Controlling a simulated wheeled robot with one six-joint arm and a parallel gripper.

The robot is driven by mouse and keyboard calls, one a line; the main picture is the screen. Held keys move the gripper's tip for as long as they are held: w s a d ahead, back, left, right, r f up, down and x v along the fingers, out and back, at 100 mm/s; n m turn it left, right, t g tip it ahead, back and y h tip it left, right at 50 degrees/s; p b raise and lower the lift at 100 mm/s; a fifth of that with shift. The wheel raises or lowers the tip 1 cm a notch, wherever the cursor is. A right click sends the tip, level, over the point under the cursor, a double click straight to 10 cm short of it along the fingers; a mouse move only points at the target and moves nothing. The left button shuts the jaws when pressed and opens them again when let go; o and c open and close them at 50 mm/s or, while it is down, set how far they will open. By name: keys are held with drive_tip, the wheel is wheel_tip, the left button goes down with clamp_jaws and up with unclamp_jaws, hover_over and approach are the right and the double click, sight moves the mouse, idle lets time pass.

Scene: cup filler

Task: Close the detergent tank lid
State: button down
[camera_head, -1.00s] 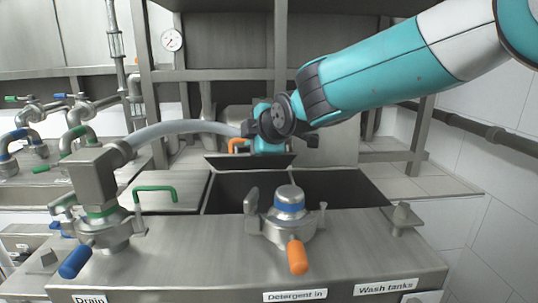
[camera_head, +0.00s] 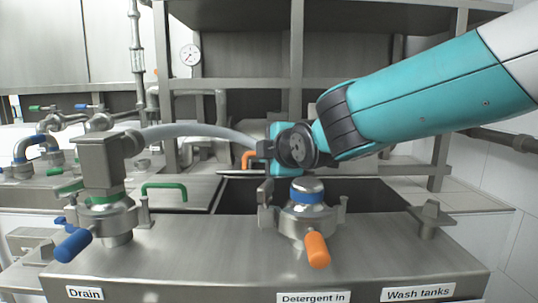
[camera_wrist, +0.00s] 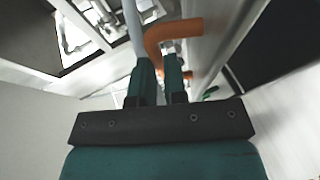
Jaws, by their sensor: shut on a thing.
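The detergent tank lid (camera_head: 235,173) shows nearly edge-on, as a thin plate above the dark tank opening (camera_head: 240,198). Its orange handle (camera_head: 247,159) sticks up at the left of my gripper (camera_head: 268,152). In the wrist view the orange handle (camera_wrist: 160,38) is a bent bar by the fingertips of my gripper (camera_wrist: 160,68), which is shut on it. The contact itself is partly hidden by the fingers. The lid is not flat on the opening; a dark gap shows below it.
A valve with an orange lever (camera_head: 317,250) stands in front of the opening, above the "Detergent in" label (camera_head: 313,297). A closed lid with a green handle (camera_head: 165,187) lies to the left. A grey hose (camera_head: 200,131) runs behind, and a drain valve (camera_head: 105,205) stands at left.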

drive_tip(key=c, duration=1.2)
unclamp_jaws()
drive_tip(key=shift+o, duration=0.2)
drive_tip(key=shift+r, duration=0.1)
wheel_tip(320, 180, up, 20)
drive_tip(key=p, duration=0.5)
